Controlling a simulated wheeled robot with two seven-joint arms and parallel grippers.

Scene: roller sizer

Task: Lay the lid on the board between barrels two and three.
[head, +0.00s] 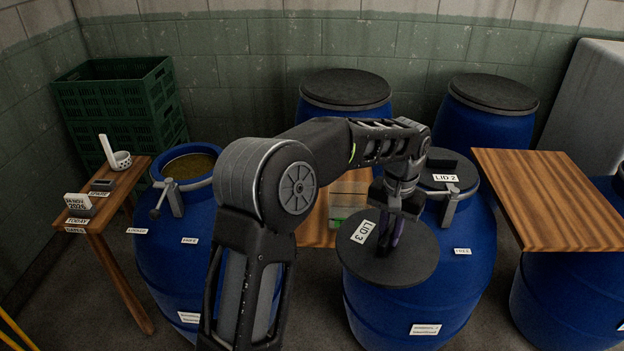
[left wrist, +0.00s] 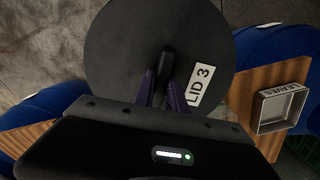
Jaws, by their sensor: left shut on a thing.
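A dark round lid labelled LID 3 (head: 385,258) hangs flat in my left gripper (head: 390,222). The fingers are shut on its raised handle, which shows in the left wrist view (left wrist: 166,65). In the head view the lid overlaps the front of a blue barrel (head: 460,255) that has LID 2 (head: 440,168) on top. A wooden board (head: 545,200) lies to the right, between that barrel and another blue barrel (head: 565,300). Nothing lies on the visible part of this board. My right gripper is not in view.
An open blue barrel (head: 160,250) with brownish contents stands left. A second board (head: 318,225) is partly behind my arm; a tray labelled LEAVES (left wrist: 283,107) stands on a board in the wrist view. Two lidded barrels (head: 345,88) stand behind. A small table (head: 112,205) is far left.

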